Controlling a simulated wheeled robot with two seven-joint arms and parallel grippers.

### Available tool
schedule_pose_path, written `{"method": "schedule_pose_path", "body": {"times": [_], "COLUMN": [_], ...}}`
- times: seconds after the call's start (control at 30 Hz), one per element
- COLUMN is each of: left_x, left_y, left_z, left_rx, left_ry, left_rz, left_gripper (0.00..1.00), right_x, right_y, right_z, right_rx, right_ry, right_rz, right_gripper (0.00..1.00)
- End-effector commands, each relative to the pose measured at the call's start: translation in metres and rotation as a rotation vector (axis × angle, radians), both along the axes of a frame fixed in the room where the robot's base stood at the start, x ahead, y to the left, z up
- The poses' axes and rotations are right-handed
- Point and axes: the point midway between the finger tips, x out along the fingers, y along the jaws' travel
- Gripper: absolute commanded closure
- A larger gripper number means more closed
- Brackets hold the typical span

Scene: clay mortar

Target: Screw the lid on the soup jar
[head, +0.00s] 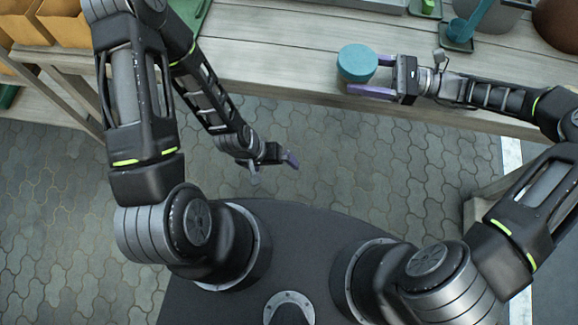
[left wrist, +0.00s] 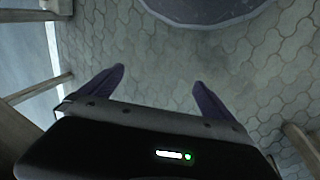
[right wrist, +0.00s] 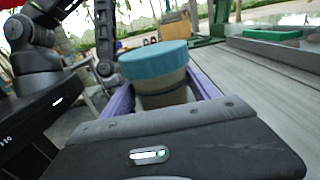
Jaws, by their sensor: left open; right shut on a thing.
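The soup jar (right wrist: 163,95) is a grey-beige cylinder, seen upright in the right wrist view. The round teal lid (head: 357,60) sits on top of it and covers its mouth; it also shows in the right wrist view (right wrist: 154,60). I cannot tell how tightly the lid is turned. My right gripper (head: 368,88) is shut on the jar, its purple fingers on either side of the body below the lid, near the table's front edge. My left gripper (head: 274,171) is open and empty, low over the floor in front of the table, away from the jar.
The wooden table (head: 290,62) has bare planks left of the jar. At the back right are a teal-handled item (head: 470,22), a small green block (head: 428,8) and a brown round vessel (head: 558,25). Orange-yellow boxes (head: 62,20) stand at the far left.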

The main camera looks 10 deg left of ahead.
Motion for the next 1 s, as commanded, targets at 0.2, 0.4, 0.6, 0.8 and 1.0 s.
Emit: {"method": "schedule_pose_path", "body": {"times": [0.2, 0.4, 0.6, 0.8, 1.0], "left_x": [-0.044, -0.047, -0.047, -0.046, -0.046], "left_y": [-0.053, -0.057, -0.056, -0.056, -0.056], "left_z": [0.004, 0.005, 0.005, 0.003, -0.014], "left_rx": [-0.06, -0.064, -0.064, -0.064, -0.064], "left_ry": [0.072, 0.078, 0.077, 0.076, 0.076], "left_rz": [-0.062, -0.067, -0.067, -0.066, -0.066], "left_gripper": [0.0, 0.0, 0.0, 0.0, 0.0], "right_x": [0.0, 0.0, 0.0, 0.001, 0.013], "right_y": [0.0, 0.0, 0.0, 0.0, -0.008], "right_z": [0.001, 0.001, 0.001, 0.001, 0.001], "right_rx": [0.002, 0.001, 0.003, 0.002, -0.001], "right_ry": [-0.001, -0.001, -0.001, -0.001, -0.003], "right_rz": [0.0, 0.0, 0.001, -0.003, -0.055], "right_gripper": [1.0, 1.0, 1.0, 1.0, 1.0]}}
